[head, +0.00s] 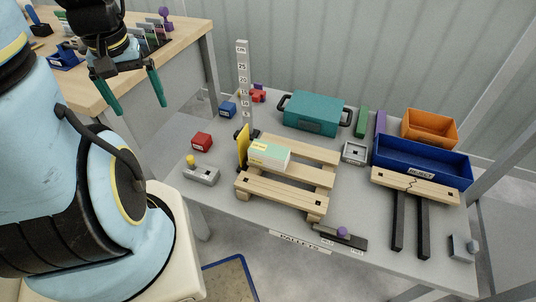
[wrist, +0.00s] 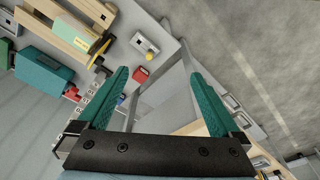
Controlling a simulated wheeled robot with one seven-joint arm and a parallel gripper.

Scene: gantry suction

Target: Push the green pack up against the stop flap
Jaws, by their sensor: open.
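The green pack (head: 268,156), pale green with a white side, lies on the wooden pallet (head: 288,190) near its left end. The yellow stop flap (head: 242,147) stands upright at the pallet's left edge, just left of the pack. I cannot tell whether pack and flap touch. In the wrist view the flap (wrist: 99,47) and the pack (wrist: 82,43) show small at the upper left. My gripper (head: 132,92) has two teal fingers spread apart with nothing between them. It is up in the air, well left of the pallet; its fingers also fill the wrist view (wrist: 158,75).
A tall numbered post (head: 243,85) rises behind the flap. A red block (head: 202,142), a blue block (head: 228,109) and a grey box with a yellow button (head: 201,174) stand left of the pallet. A teal case (head: 314,114) is behind; a blue bin (head: 420,163) is right.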

